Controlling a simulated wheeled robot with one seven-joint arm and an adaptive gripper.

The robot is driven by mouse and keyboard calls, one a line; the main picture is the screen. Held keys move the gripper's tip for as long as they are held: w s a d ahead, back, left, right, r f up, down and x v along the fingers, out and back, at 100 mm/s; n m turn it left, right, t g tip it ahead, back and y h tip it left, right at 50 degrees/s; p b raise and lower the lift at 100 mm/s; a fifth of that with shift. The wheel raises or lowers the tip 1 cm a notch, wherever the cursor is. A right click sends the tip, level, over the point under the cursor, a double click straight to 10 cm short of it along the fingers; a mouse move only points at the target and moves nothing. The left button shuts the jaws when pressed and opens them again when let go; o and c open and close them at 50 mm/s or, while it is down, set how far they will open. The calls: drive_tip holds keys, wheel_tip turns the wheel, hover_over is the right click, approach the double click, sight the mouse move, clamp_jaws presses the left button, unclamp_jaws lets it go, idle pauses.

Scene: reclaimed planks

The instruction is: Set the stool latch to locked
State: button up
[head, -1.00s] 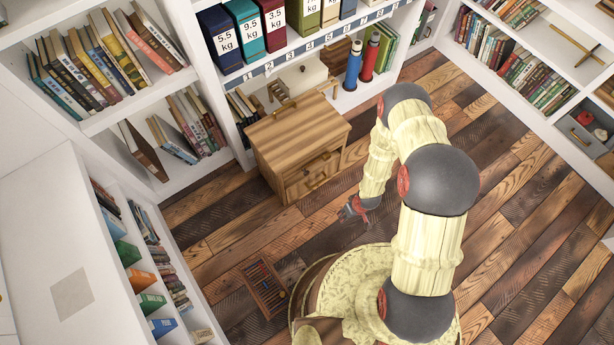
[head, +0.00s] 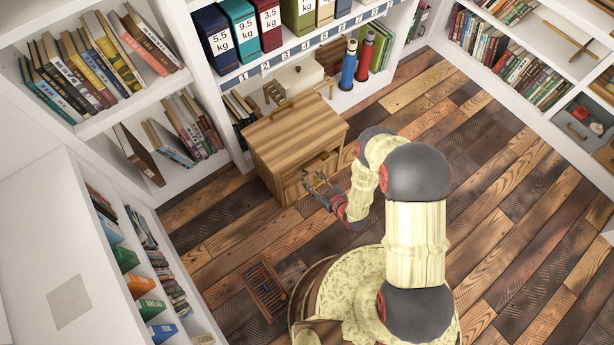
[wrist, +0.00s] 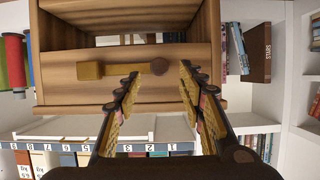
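The stool (head: 296,131) is a striped wooden box-like piece standing on the floor against the shelves. It also fills the upper part of the wrist view (wrist: 210,62), which appears upside down.
Shelves with books (head: 95,65) and numbered weight boxes (head: 237,25) stand behind and left of the stool. Red and blue cylinders (head: 348,66) stand on the low shelf. A small wooden rack (head: 264,288) lies on the floor near my base. The plank floor to the right is clear.

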sight(306, 174)
drive_tip(key=shift+b+x, duration=0.7)
drive_tip(key=shift+x, duration=1.6)
drive_tip(key=shift+d, duration=0.1)
clamp_jaws()
